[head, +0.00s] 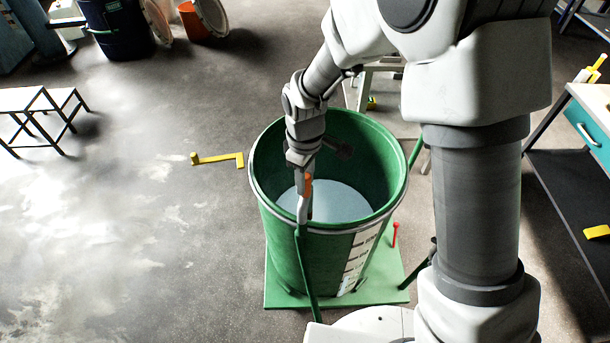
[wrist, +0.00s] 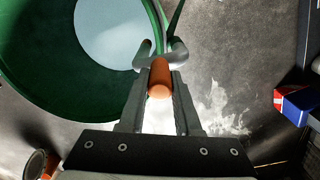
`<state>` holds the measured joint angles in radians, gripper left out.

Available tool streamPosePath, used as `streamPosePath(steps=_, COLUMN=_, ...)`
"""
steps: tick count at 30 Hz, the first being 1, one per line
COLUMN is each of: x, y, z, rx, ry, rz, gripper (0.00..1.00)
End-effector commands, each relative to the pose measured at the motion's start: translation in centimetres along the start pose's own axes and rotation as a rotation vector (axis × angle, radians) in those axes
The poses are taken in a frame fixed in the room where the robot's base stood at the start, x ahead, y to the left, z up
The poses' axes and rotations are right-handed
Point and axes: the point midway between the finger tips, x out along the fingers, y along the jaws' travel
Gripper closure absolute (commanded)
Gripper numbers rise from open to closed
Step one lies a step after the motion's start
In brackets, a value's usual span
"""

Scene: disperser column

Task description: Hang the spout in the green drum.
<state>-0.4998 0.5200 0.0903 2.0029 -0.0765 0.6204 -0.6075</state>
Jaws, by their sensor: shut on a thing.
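The green drum (head: 283,262) stands upright and open on a green base, with pale blue contents (head: 340,203) inside. Its dark green inner wall (wrist: 40,65) fills the left of the wrist view. My gripper (head: 303,168) is above the near-left rim. In the wrist view my gripper (wrist: 158,80) is shut on the orange-brown handle of the spout (wrist: 162,60). The spout's grey part forks at the rim, one prong on the drum side and one outside. In the head view the grey spout (head: 302,207) overlaps the rim; I cannot tell whether it touches it.
Green upright bars (head: 308,275) rise beside the drum. A red-topped peg (head: 395,234) stands on the green base (head: 285,298). A yellow angled piece (head: 218,159) lies on the floor to the left. A workbench (head: 592,125) is at right. The left floor is mostly clear.

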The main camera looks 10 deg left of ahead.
Motion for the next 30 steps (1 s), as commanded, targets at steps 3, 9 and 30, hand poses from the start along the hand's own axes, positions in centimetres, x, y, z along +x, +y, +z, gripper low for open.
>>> streamPosePath(steps=3, x=1.7, y=0.0, z=0.0, rx=-0.001, ry=-0.001, rz=0.000, gripper=1.00)
streamPosePath(steps=9, x=4.0, y=0.0, z=0.0, rx=0.000, ry=0.000, rz=0.001, gripper=1.00)
streamPosePath(steps=30, x=10.0, y=0.0, z=0.0, rx=0.000, ry=0.001, rz=0.001, gripper=1.00)
